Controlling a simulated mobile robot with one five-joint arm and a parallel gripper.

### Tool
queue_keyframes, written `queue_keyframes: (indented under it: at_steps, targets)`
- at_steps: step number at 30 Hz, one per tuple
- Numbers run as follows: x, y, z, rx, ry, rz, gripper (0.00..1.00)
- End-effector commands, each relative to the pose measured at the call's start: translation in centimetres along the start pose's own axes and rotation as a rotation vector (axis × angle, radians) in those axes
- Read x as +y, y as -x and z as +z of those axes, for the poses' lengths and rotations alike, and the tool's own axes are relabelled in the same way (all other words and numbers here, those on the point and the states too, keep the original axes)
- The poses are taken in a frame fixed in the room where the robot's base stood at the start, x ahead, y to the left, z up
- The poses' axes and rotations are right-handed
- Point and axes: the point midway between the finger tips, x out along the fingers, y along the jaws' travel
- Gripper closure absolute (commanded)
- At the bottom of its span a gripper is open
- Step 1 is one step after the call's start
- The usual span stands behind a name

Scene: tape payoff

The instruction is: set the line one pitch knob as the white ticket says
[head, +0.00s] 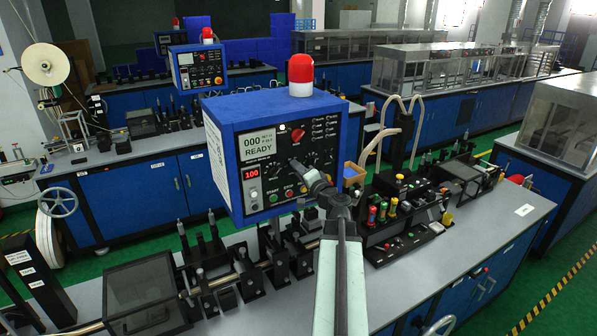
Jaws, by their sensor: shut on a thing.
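The blue control box (225,112) with a red-topped beacon stands over the near bench. Its screen (257,145) shows 000 and READY, and a small red display (252,174) reads 100. My gripper (298,166) reaches the panel face from the lower right and is shut on a small dark knob there. The gripper hides most of the knob, so its pointer and marks cannot be read. A red knob (298,134) sits above it. A white slip (525,209) lies on the bench at right; its writing is too small to read.
Green and red push buttons (289,191) sit just left of my gripper. Cables and a fixture with coloured knobs (383,211) stand to the right. A clear-lidded dark box (143,287) is at the left. The bench top at right (480,240) is mostly bare.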

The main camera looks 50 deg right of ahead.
Motion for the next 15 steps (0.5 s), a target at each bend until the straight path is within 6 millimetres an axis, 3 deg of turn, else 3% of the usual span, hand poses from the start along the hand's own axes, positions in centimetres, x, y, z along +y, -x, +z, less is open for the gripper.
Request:
queue_keyframes:
  at_steps: [13, 14, 15]
  targets:
    - [0.06, 0.04, -0.04, 0.001, -0.008, 0.001, 1.00]
    - [0.06, 0.04, -0.04, 0.001, -0.008, 0.001, 0.63]
    - [0.06, 0.04, -0.03, 0.001, -0.008, 0.001, 0.52]
